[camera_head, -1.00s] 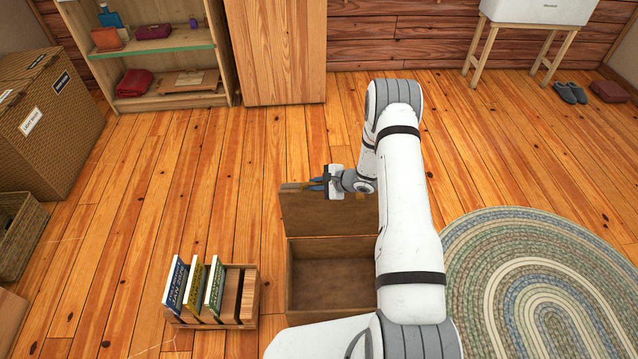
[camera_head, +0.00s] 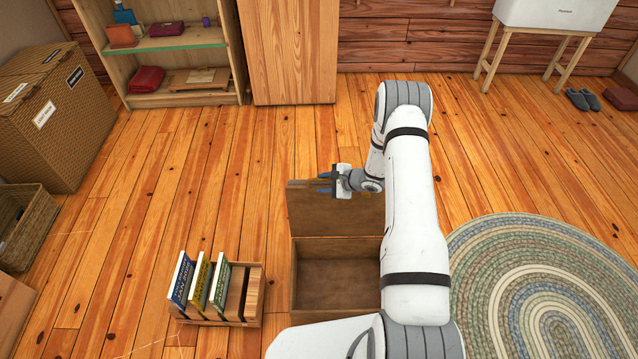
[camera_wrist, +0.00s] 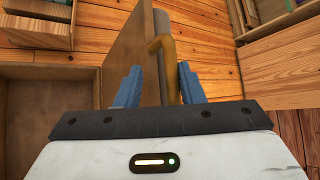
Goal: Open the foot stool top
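The foot stool (camera_head: 338,314) is a brown box on the floor, with its dark hollow inside facing up. Its top (camera_head: 330,214) stands raised along the far side, and the box is open. My gripper (camera_head: 324,183) is at the upper edge of the raised top. In the wrist view its two blue fingers (camera_wrist: 158,85) are apart, one on each side of the top's edge (camera_wrist: 126,55) and an ochre strap (camera_wrist: 171,65). Whether the fingers press on them is not clear. My arm hides the box's right side.
A wooden crate with several books (camera_head: 252,294) stands just left of the stool. A braided oval rug (camera_head: 560,240) lies to the right. Shelves (camera_head: 180,42), a wooden cabinet (camera_head: 287,50) and wicker baskets (camera_head: 50,125) stand behind and left. The floor beyond the stool is clear.

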